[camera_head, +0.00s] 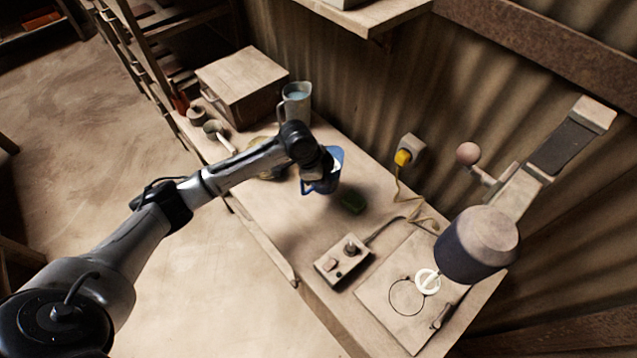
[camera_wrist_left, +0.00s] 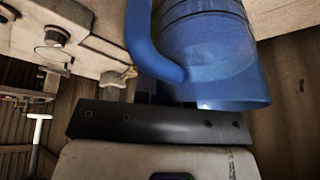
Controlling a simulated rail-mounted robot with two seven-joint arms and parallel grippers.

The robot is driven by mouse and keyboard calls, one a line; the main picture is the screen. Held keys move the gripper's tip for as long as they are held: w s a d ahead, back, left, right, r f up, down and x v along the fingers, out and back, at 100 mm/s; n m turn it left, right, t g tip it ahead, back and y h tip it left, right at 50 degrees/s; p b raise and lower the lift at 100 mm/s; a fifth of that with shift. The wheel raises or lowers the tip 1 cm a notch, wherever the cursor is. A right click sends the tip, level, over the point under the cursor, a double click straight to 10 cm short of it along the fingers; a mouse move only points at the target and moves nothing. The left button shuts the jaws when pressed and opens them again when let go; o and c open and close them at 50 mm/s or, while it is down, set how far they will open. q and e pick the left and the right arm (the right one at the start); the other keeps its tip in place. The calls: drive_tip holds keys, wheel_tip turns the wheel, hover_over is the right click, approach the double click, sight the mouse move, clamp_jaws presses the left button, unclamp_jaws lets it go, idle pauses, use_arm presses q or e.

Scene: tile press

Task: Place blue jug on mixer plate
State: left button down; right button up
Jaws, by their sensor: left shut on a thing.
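The blue jug (camera_head: 325,177) is held above the bench in the head view, beside the end of my left arm. My left gripper (camera_head: 318,163) is shut on the jug; its fingertips are mostly hidden behind the wrist. In the left wrist view the jug (camera_wrist_left: 210,50) fills the upper right, its handle towards the gripper (camera_wrist_left: 160,122). The mixer plate (camera_head: 407,294) is the pale base at the bench's right end, with a dark circle drawn on it. The mixer head (camera_head: 476,245) with a white whisk (camera_head: 428,281) hangs over it. My right gripper is not in view.
A clear jug (camera_head: 296,102) and a wooden box (camera_head: 241,84) stand at the far end.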

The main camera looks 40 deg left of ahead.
use_arm(q)
drive_tip(key=shift+a+f, duration=0.45)
drive_tip(key=shift+a, duration=0.4)
drive_tip(key=shift+f, duration=2)
drive_tip(key=shift+f, duration=0.1)
drive_tip(key=c, duration=1.6)
unclamp_jaws()
drive_tip(key=shift+f, duration=0.15)
drive_tip(key=o, duration=0.4)
drive_tip(key=shift+o, duration=0.2)
